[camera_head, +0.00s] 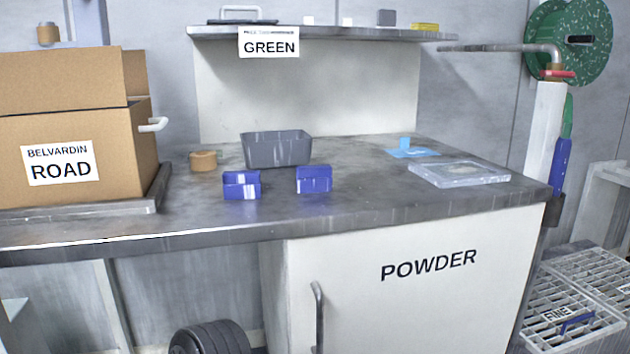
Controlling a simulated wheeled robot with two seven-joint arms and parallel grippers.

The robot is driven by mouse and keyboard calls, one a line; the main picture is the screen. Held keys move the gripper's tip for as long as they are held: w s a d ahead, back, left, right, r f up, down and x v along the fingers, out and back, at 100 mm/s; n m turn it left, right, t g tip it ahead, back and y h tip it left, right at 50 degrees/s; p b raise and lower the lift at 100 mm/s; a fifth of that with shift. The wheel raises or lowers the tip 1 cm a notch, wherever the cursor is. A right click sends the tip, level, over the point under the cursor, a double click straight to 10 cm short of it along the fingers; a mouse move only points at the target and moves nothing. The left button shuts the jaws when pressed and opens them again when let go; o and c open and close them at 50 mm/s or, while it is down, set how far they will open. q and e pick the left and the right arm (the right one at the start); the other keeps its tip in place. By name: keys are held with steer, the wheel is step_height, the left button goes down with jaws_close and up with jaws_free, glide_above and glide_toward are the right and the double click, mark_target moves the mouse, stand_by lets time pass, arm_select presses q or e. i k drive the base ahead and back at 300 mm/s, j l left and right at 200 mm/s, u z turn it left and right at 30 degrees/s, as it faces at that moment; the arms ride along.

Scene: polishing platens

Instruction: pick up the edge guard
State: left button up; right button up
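No object is labelled as the edge guard, and I cannot tell for sure which one it is. Two small blue blocks with pale markings stand on the grey worktop (400,200): a left block (241,185) and a right block (314,179), a little apart. A thin blue angled piece (577,322) lies on the pale grating marked FINE at the lower right. Neither of my grippers is in view.
A grey bin (278,150) and a tan roll (203,161) stand behind the blocks. Cardboard boxes (60,130) fill the left. A clear flat slab (459,173) and a light-blue item (412,152) lie right. The worktop's front middle is clear.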

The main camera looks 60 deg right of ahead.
mark_target(315, 178)
steer(key=z, duration=2)
steer(key=k+u, duration=0.2)
steer(key=u, duration=1.9)
steer(key=k+l+z, duration=0.1)
steer(key=z, duration=1.9)
